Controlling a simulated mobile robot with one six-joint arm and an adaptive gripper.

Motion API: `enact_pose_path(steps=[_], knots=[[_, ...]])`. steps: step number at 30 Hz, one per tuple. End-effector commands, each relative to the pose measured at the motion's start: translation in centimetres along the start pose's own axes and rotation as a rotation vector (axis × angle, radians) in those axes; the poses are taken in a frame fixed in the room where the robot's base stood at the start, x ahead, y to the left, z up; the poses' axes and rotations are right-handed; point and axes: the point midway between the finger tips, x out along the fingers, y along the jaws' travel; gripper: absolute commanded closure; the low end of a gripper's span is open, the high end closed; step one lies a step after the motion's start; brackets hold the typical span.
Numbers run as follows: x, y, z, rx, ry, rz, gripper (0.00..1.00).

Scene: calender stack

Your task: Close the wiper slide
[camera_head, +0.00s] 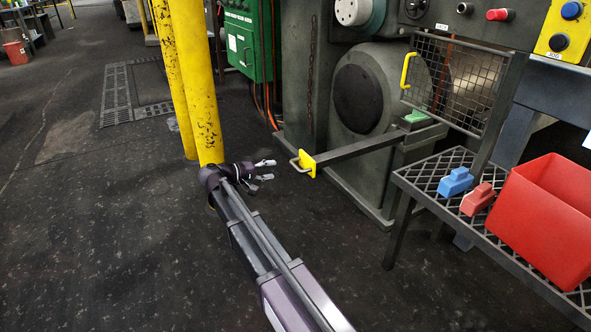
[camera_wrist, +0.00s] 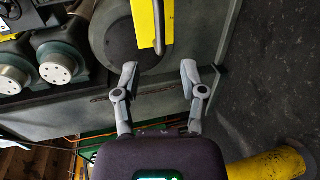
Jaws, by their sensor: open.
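The wiper slide (camera_head: 365,149) is a dark bar sticking out of the machine toward the left. A yellow plate (camera_head: 307,164) with a small metal loop handle (camera_head: 295,165) is on its outer end. My gripper (camera_head: 268,170) is open and empty, just left of the handle with a small gap. In the wrist view my gripper (camera_wrist: 159,77) has its fingers spread. The yellow plate (camera_wrist: 144,22) and the grey handle (camera_wrist: 162,30) lie beyond the fingertips, roughly in line with the space between them. I see no contact.
Yellow posts (camera_head: 197,80) stand close behind my wrist. A mesh guard (camera_head: 455,82) with a yellow handle is above the slide. A grated shelf (camera_head: 420,178) at the right carries a blue block (camera_head: 456,182), a pink block (camera_head: 478,199) and a red bin (camera_head: 545,225).

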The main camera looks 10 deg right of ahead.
Motion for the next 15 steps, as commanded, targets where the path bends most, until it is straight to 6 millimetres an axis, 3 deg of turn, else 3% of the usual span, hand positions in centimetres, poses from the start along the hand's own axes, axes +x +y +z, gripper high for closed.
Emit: enact_pose_path(steps=[15], knots=[[7.8, -0.1, 0.0, 0.0, -0.001, 0.0, 0.46]])
